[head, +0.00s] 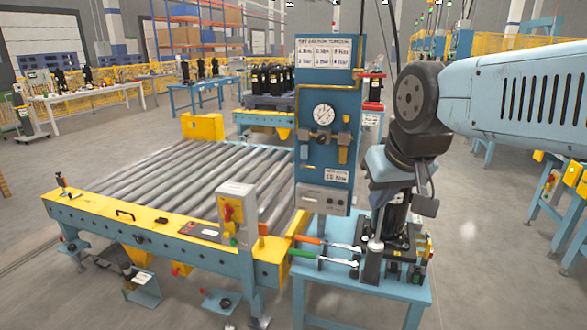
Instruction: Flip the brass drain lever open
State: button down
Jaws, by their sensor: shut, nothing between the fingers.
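A blue panel (312,105) stands upright at the middle of the head view, with a round white gauge (323,115) on its front. Below and right of the gauge is a small brass-coloured fitting (343,155) that hangs down; it looks like the drain lever, but it is too small to tell its exact position. My gripper (427,204) hangs below my arm, to the right of the panel and apart from it. It is shut and empty. Its fingertips are small and dark, in front of the dark equipment behind.
A roller conveyor (190,175) with a yellow edge fills the left. The floor (485,235) at right is clear.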

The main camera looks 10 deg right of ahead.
aim_at(302, 166)
jog(key=i, duration=0.85)
jog(key=z, duration=0.05)
